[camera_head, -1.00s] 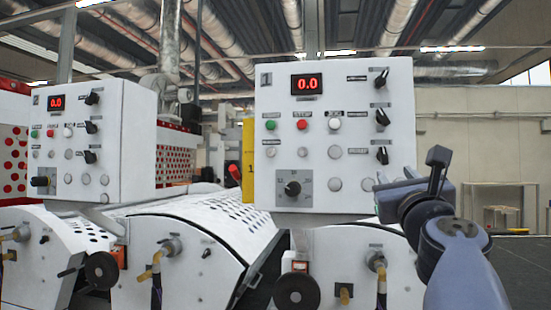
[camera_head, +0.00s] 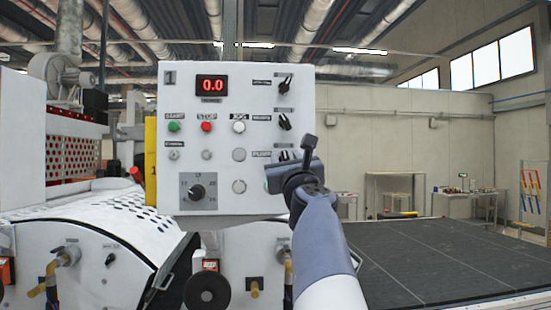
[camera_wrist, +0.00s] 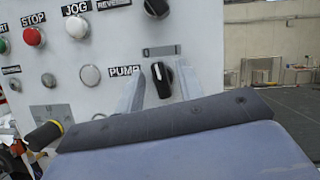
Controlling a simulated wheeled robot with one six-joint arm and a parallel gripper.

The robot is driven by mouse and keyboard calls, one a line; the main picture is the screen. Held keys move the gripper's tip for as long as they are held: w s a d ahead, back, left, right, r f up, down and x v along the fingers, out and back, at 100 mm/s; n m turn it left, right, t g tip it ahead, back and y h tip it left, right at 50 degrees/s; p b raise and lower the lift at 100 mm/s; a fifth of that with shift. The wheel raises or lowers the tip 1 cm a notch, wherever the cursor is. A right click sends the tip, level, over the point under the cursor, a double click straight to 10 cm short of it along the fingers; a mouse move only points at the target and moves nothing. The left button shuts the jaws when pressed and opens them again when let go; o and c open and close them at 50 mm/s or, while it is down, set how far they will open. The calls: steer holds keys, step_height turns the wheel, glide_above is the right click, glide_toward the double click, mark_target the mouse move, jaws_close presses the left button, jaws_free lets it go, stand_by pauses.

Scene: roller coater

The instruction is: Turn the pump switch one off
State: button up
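The pump switch of panel one (camera_wrist: 161,78) is a black rotary knob with a pale line, right of the "PUMP" label, its handle near upright with the top leaning slightly left. In the head view the pump switch (camera_head: 284,155) is partly hidden by my gripper. The white control panel with the number 1 (camera_head: 225,90) carries it. My gripper (camera_wrist: 160,68) is open, its two fingers pointing at the panel, one on each side of the knob. I cannot tell whether they touch it. In the head view my gripper (camera_head: 294,173) is at the panel's lower right.
Two more black rotary switches, upper (camera_head: 285,86) and middle (camera_head: 284,121), sit above. The green (camera_head: 173,127), red (camera_head: 206,127) and white (camera_head: 239,127) buttons are to the left. A black dial (camera_head: 197,192) is lower left. A dark flat surface (camera_head: 440,255) extends right.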

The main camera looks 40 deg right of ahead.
jaws_close()
stand_by(0.3)
steer(key=n+y, duration=0.1)
steer(key=n, duration=0.2)
steer(key=n+y, duration=0.2)
steer(key=n, duration=0.1)
steer(key=shift+t+y, duration=0.3)
steer(key=shift+t, duration=0.1)
jaws_free()
